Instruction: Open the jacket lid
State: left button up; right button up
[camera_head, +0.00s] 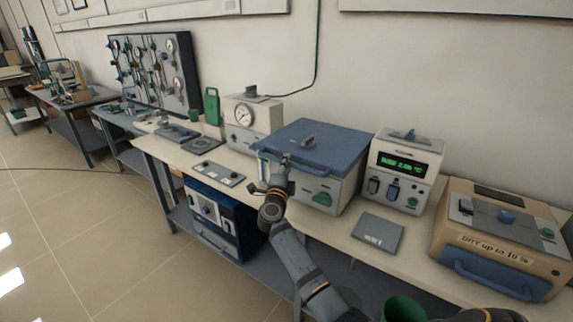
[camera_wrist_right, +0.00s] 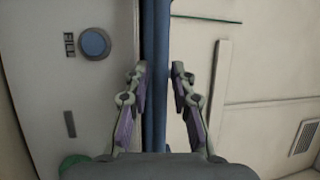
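The blue jacket lid (camera_head: 318,144) lies flat and closed on a white box (camera_head: 328,195) on the bench, with a small knob on top. A blue bar runs along the lid's front edge. My right gripper (camera_head: 283,163) is at the lid's front left corner. In the right wrist view my right gripper (camera_wrist_right: 160,78) is open, with a blue bar (camera_wrist_right: 154,90) between its fingers. The left finger is close to the bar, and a gap shows on the right. Whether either finger touches it, I cannot tell. My left gripper is not in view.
A gauge unit (camera_head: 250,125) stands left of the box, and a unit with a green display (camera_head: 404,170) stands right. A grey plate (camera_head: 377,233) lies on the bench in front. A tan box (camera_head: 500,238) stands far right. A blue unit (camera_head: 222,220) sits on the lower shelf.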

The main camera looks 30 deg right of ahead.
jog(key=shift+w+d, duration=0.15)
jog(key=shift+c, duration=0.4)
grip_shut()
jog(key=shift+r, duration=0.1)
